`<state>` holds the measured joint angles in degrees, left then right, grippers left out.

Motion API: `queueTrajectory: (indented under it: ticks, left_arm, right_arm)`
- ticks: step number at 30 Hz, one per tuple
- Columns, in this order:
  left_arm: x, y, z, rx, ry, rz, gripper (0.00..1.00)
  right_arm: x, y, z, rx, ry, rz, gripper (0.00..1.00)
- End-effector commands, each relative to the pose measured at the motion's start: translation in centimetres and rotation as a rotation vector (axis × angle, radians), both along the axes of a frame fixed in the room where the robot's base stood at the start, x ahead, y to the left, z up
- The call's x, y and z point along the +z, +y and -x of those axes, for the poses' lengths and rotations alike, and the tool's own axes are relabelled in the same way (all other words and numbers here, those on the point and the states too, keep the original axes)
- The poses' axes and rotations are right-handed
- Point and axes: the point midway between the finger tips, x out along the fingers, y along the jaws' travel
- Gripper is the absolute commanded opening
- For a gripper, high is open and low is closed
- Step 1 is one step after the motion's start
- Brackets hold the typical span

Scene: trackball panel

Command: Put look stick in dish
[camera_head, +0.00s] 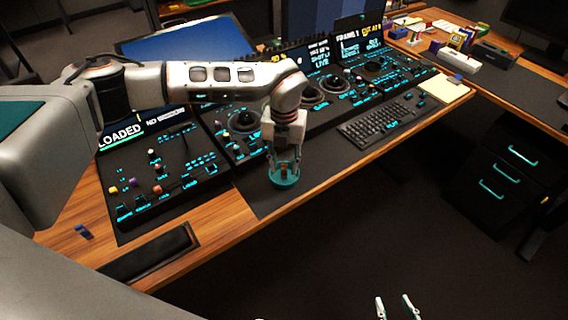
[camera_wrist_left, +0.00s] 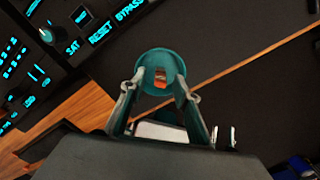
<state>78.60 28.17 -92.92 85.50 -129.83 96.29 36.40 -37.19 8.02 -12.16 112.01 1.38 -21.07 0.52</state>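A round teal dish (camera_head: 286,181) is on the dark mat near the desk's front edge; it also shows in the wrist view (camera_wrist_left: 156,58). A small orange-brown stick (camera_wrist_left: 160,79) shows against the dish's inside; it appears to lie in it. My left gripper (camera_head: 284,164) points down right over the dish. In the wrist view its fingers (camera_wrist_left: 158,86) are spread, with a gap on both sides of the stick. My right gripper (camera_head: 396,306) is open and empty at the bottom of the head view, off the desk.
Control panels (camera_head: 165,165) and a keyboard (camera_head: 382,118) stand behind the dish. A small blue stick (camera_head: 84,231) lies on the wood at left. Coloured items (camera_head: 455,42) stand at the back right.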

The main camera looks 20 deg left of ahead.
Motion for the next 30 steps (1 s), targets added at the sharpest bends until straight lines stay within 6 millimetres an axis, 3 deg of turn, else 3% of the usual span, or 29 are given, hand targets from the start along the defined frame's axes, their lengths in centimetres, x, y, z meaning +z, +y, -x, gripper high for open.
queueTrajectory:
  ticks: [3, 13, 30]
  left_arm:
    - [2.2, 0.0, -0.1, 0.0, -0.005, 0.0, 0.31]
    - [6.3, 0.0, -0.1, -0.001, -0.003, 0.001, 0.31]
    - [6.3, 0.0, 0.0, 0.0, 0.0, 0.0, 0.31]
  right_arm:
    - [2.0, 0.0, -0.4, 0.0, -0.013, -0.001, 0.4]
    - [6.1, 0.1, -1.2, 0.0, -0.038, -0.004, 0.4]
    - [5.4, 0.0, -1.0, 0.0, -0.026, 0.0, 0.4]
